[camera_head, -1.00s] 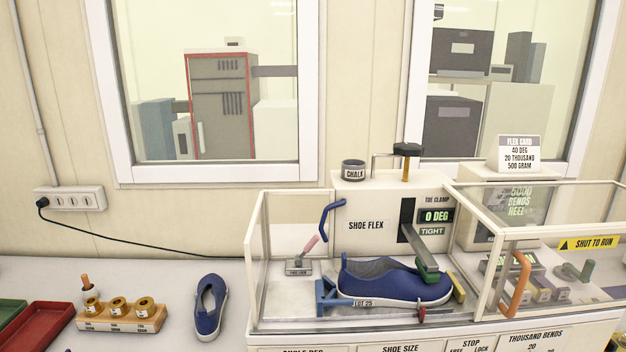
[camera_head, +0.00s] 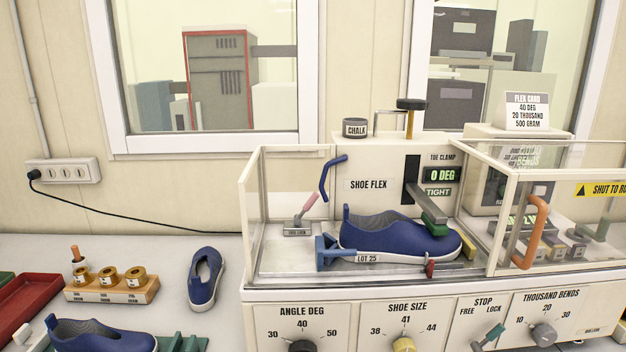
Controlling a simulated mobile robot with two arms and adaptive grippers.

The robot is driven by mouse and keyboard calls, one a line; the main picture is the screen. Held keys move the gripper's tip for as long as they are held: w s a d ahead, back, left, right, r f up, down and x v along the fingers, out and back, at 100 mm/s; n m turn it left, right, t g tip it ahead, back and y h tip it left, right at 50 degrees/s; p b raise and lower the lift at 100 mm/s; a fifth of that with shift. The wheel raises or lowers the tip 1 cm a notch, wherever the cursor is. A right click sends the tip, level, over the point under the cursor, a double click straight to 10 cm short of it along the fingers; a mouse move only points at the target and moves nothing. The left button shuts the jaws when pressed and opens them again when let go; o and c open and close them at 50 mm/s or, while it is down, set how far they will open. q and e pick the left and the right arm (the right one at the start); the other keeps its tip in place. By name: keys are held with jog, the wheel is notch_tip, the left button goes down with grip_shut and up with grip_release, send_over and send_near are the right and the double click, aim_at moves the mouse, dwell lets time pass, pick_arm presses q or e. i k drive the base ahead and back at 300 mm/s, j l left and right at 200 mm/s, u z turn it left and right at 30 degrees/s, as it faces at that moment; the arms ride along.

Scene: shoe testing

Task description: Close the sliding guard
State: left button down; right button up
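The sliding guard is a clear framed panel with an orange handle (camera_head: 535,232) and a yellow "SHUT TO RUN" label (camera_head: 601,189). It stands at the right of the shoe flex machine (camera_head: 376,158). Its left upright is just right of the toe clamp (camera_head: 428,207), and the front of the bay left of it looks open. A blue shoe (camera_head: 395,236) marked "LOT 25" sits in that bay under the clamp. The display reads 0 DEG and TIGHT. Neither of my grippers shows in the head view.
The front panel has angle, shoe size and bends knobs and a stop lever (camera_head: 488,337). On the bench at left are a loose blue shoe (camera_head: 205,278), another shoe (camera_head: 100,337), a wooden block with brass weights (camera_head: 112,289) and a red tray (camera_head: 28,300).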

aim_at(612, 151)
jog(key=z, duration=1.45)
jog(key=i+l, duration=0.1)
jog(key=l, duration=0.3)
